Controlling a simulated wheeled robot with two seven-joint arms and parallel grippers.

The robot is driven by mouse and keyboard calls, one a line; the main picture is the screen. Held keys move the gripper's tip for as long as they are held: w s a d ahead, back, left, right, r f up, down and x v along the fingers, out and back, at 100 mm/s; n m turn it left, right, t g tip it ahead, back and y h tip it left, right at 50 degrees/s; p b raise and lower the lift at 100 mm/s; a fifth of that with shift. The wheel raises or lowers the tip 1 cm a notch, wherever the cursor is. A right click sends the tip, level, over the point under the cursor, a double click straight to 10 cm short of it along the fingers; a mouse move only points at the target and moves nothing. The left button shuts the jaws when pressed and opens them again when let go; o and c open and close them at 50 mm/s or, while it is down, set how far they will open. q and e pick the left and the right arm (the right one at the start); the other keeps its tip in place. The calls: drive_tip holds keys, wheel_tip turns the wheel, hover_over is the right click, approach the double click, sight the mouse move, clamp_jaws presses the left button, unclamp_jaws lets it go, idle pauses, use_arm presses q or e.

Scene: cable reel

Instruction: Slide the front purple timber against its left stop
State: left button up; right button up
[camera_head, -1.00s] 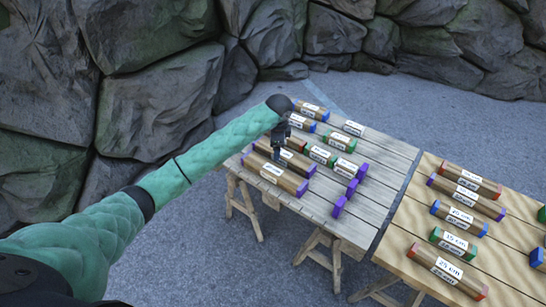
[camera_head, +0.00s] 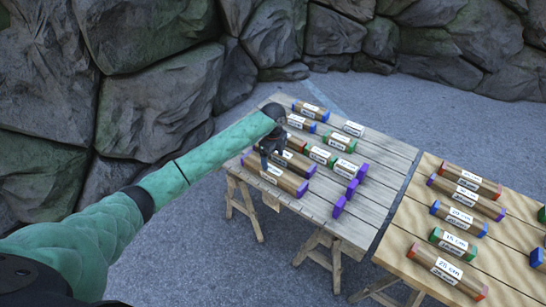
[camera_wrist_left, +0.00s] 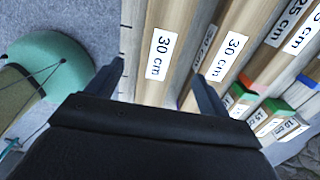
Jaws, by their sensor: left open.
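The front purple timber (camera_head: 277,180) lies at the near edge of the grey plank table, with a white label and a purple right end. Purple also shows at its left end; I cannot tell cap from stop there. In the left wrist view the front timber (camera_wrist_left: 182,35) carries a 30 cm label and lies between the spread fingers. My left gripper (camera_head: 266,161) is open over the middle of this timber and hides part of it; it also shows in the left wrist view (camera_wrist_left: 160,88). Contact cannot be told. My right gripper is not in view.
A second timber (camera_head: 297,163) lies close behind the front one, beside a fingertip. Purple blocks (camera_head: 339,207) stand to the right on the table. More timbers lie behind. A second table (camera_head: 400,240) with several timbers stands at right.

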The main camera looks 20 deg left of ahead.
sight(272, 169)
use_arm(q)
wheel_tip(272, 169, down, 7)
drive_tip(key=shift+r+p, duration=0.1)
drive_tip(key=shift+p, duration=0.5)
drive_tip(key=shift+f, duration=0.35)
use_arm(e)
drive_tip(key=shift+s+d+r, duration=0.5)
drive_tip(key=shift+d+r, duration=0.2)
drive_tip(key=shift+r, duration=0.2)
use_arm(q)
drive_tip(key=c, duration=1.3)
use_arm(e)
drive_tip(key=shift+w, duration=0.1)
use_arm(q)
drive_tip(key=shift+a, duration=0.1)
